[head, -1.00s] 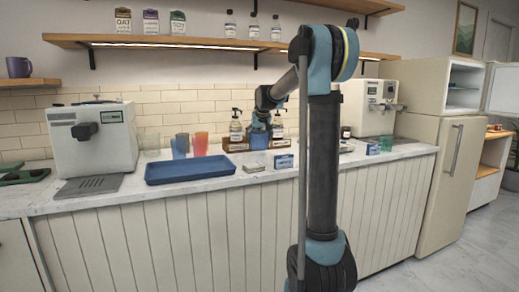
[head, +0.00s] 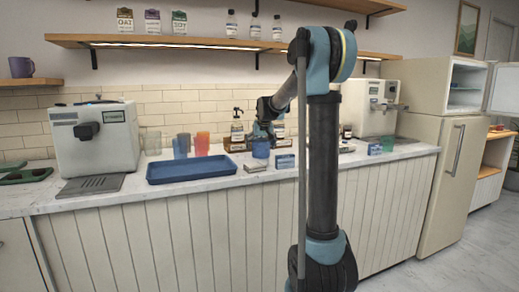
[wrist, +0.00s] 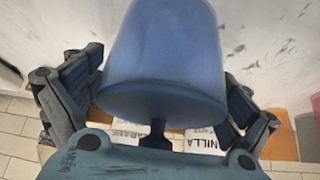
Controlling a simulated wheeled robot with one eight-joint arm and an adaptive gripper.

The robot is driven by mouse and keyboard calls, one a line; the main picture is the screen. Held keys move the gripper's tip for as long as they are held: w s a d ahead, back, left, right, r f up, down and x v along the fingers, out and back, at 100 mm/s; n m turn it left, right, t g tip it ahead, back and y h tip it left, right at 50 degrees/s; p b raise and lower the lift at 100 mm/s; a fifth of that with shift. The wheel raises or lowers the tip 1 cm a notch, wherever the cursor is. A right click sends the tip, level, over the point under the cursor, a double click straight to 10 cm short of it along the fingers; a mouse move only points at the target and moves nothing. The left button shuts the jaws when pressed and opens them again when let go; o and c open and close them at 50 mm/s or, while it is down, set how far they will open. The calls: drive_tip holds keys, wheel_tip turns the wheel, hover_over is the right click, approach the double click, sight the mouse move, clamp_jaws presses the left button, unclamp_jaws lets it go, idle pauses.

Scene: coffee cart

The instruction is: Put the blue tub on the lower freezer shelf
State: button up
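The blue tub (head: 261,149) is at the counter's middle, right of the tray. In the wrist view the tub (wrist: 162,55) is large and lies between the fingers. My gripper (head: 264,136) is at the tub, with a finger close along each side, and appears shut on it. I cannot tell whether the tub's base touches the counter. The freezer (head: 466,84) at the far right has its upper compartment open, with a shelf (head: 464,89) showing inside. Its open door (head: 506,90) swings out to the right. The tall lower door (head: 452,165) is closed.
A blue tray (head: 192,168) and coloured cups (head: 201,144) are left of the tub. A white machine (head: 370,105) and green cup (head: 387,143) are toward the freezer.

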drive_tip(key=v, duration=1.2)
